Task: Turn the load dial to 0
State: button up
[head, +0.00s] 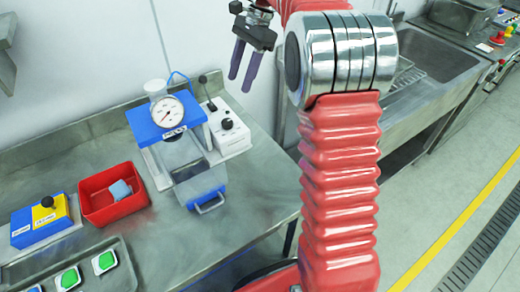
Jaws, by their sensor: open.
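The dosing machine (162,135) stands on the steel bench, with a blue top plate. A round white gauge (167,113) with a red needle sits on its top; its numbers are too small to read. My gripper (241,83) has two purple fingers pointing down, apart and empty. In the picture it is above and right of the control box, touching nothing.
A red tray (97,204) holds a light-blue piece (120,189). A blue-yellow box (42,220) and a tray with green pieces (104,262) stand left. The bench's right front is clear.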

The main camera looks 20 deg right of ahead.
jog(key=shift+s+a+r+n+t+h, duration=0.95)
jog(key=shift+s+n, duration=1.1)
jog(key=shift+s, duration=2.3)
jog(key=shift+s+a+r+n+t+h, duration=0.75)
jog(key=shift+s+a+n, duration=1)
jog(key=shift+s, duration=2.55)
jog(key=s+f+n+t, duration=0.2)
jog(key=s+n, duration=0.3)
jog(key=s, duration=0.5)
jog(key=shift+f+n+h, duration=0.3)
jog(key=shift+f+n, duration=0.1)
jog(key=shift+f, duration=0.5)
jog(key=shift+s, duration=0.15)
jog(key=shift+s+f+n+t, duration=0.4)
jog(key=shift+s+f+n, duration=0.6)
jog(key=shift+s+f, duration=0.4)
jog(key=shift+r, duration=0.1)
jog(key=shift+c, duration=0.5)
